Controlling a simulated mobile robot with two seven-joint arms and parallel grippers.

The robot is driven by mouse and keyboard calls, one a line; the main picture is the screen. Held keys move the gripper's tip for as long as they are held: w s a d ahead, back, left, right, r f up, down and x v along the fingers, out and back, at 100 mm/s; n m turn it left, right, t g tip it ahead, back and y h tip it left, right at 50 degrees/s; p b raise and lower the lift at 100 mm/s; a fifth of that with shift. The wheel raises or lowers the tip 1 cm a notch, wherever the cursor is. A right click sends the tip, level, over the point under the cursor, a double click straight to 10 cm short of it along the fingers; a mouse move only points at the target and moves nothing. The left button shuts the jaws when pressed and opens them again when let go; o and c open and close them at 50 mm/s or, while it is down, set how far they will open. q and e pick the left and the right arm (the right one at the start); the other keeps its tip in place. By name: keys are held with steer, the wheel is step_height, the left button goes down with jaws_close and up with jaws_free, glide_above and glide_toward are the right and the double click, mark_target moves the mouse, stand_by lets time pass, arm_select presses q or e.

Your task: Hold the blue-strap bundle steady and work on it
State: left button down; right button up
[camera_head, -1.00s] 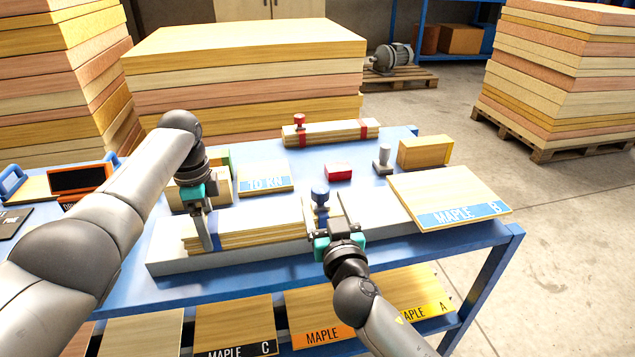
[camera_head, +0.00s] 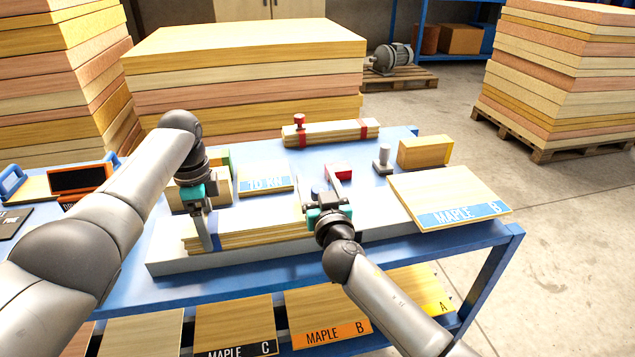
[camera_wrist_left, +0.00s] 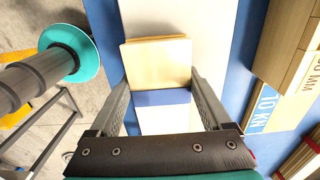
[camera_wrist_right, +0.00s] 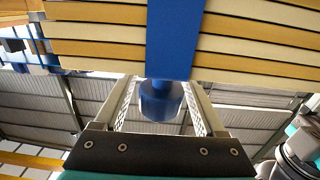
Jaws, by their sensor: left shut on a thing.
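The blue-strap bundle (camera_head: 255,229) is a flat stack of pale boards on a long grey-white bed on the blue table. My left gripper (camera_head: 209,232) is shut across its left end. The left wrist view shows its fingers either side of the boards (camera_wrist_left: 155,62) and a blue strap (camera_wrist_left: 160,97). My right gripper (camera_head: 322,190) is at the bundle's right part with its fingers apart. In the right wrist view a blue knob (camera_wrist_right: 160,103) sits between those fingers, just below the blue strap (camera_wrist_right: 174,40) on the layered edges. Finger contact with the knob cannot be told.
A red-strap bundle (camera_head: 330,132) lies behind, with a red block (camera_head: 338,171) and a grey stamp-like piece (camera_head: 382,160) nearer. A MAPLE B board (camera_head: 448,190) lies at the right table edge. A 10 KN board (camera_head: 265,179) lies behind the bundle.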

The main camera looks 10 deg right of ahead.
jaws_close()
stand_by(0.3)
steer(key=shift+f+y, duration=0.1)
steer(key=shift+y, duration=0.3)
steer(key=shift+a+n+y, duration=0.1)
steer(key=shift+n+y, duration=0.6)
steer(key=n+y, duration=0.1)
steer(key=y, duration=0.1)
steer(key=n+g+y, duration=0.1)
steer(key=n+y, duration=0.1)
steer(key=y, duration=0.1)
steer(key=shift+s+a, duration=0.1)
steer(key=shift+a, duration=0.3)
steer(key=shift+s+a+n+g+y, duration=0.1)
steer(key=shift+a+n+g+y, duration=0.1)
steer(key=shift+n+g+y, duration=0.7)
steer(key=shift+s+a+n+g+y, duration=0.2)
steer(key=shift+n+g+y, duration=0.4)
steer(key=shift+y, duration=0.5)
steer(key=shift+s+a+n+g+y, duration=0.1)
steer(key=shift+a+n+g+y, duration=0.15)
steer(key=shift+n+g+y, duration=0.55)
steer(key=shift+n+y, duration=0.3)
steer(key=shift+y, duration=0.1)
steer(key=shift+o, duration=0.6)
jaws_free()
